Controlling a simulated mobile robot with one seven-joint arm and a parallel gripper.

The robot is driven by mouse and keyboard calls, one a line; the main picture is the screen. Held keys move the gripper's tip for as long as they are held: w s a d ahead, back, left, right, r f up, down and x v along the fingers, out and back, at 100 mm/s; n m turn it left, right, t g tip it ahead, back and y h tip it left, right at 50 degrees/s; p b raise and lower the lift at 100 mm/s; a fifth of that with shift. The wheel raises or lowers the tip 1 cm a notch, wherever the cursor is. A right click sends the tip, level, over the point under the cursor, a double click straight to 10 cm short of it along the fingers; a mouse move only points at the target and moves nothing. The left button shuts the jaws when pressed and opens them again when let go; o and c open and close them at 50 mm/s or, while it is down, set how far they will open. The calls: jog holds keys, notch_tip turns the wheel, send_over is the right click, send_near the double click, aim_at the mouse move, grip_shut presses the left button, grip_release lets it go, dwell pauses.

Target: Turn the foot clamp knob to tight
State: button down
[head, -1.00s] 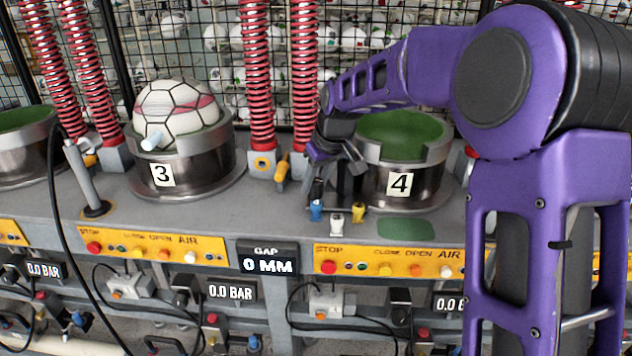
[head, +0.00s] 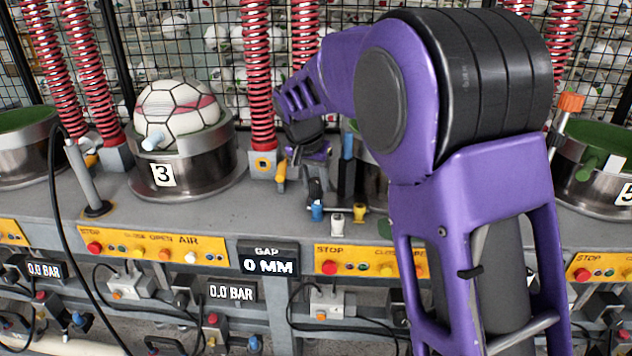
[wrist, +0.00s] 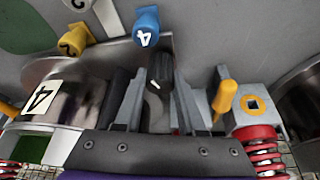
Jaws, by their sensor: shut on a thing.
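In the wrist view a black knob (wrist: 158,88) with a small white mark stands between the two grey fingers of my gripper (wrist: 160,78). The gripper is shut on it. I take it to be the foot clamp knob, but its label and tight mark cannot be read. In the head view my gripper (head: 318,178) is low over the bench, left of mould 4, and the knob is hard to make out there. My purple arm hides most of mould 4.
A yellow handle (wrist: 227,97) stands close beside the fingers, near a red spring's grey foot (wrist: 255,105). Blue (wrist: 146,25) and yellow (wrist: 74,40) tagged pegs lie just beyond. Mould 3 (head: 190,170) holds a ball (head: 178,112). Panels with buttons line the bench front.

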jog(key=shift+a+m+g+h+p, duration=0.1)
jog(key=shift+m+g+h+p, duration=0.2)
jog(key=shift+m, duration=0.8)
jog(key=shift+m+g+h+p, duration=0.2)
jog(key=shift+m+h, duration=0.2)
jog(key=shift+m, duration=0.7)
jog(key=c, duration=0.5)
grip_release()
jog(key=p+v, duration=0.2)
jog(key=v, duration=1.5)
jog(key=shift+r, duration=0.15)
jog(key=shift+a, duration=0.1)
